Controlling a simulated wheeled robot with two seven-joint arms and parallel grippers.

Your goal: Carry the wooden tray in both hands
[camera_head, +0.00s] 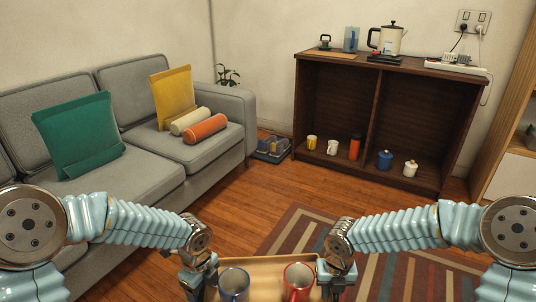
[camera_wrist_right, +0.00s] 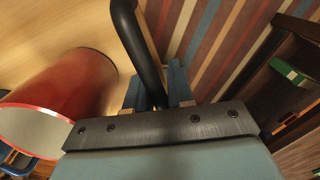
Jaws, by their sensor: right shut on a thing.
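The wooden tray (camera_head: 266,272) is at the bottom centre of the head view, between my two grippers, its near part cut off by the frame. A blue mug (camera_head: 234,284) and a red mug (camera_head: 298,281) stand on it. My right gripper (camera_head: 336,278) is at the tray's right end. In the right wrist view its fingers (camera_wrist_right: 160,88) are shut on the tray's black handle (camera_wrist_right: 146,45), with the red mug (camera_wrist_right: 68,95) close by on the tray (camera_wrist_right: 50,28). My left gripper (camera_head: 197,280) is at the tray's left end; its fingertips are too hidden to tell their grip.
A striped rug (camera_head: 300,228) lies on the wooden floor ahead. A grey sofa (camera_head: 140,178) with cushions is on the left. A dark shelf unit (camera_head: 375,120) stands at the back right, with a kettle (camera_head: 390,38) on top and several cups and jars below. Floor between is clear.

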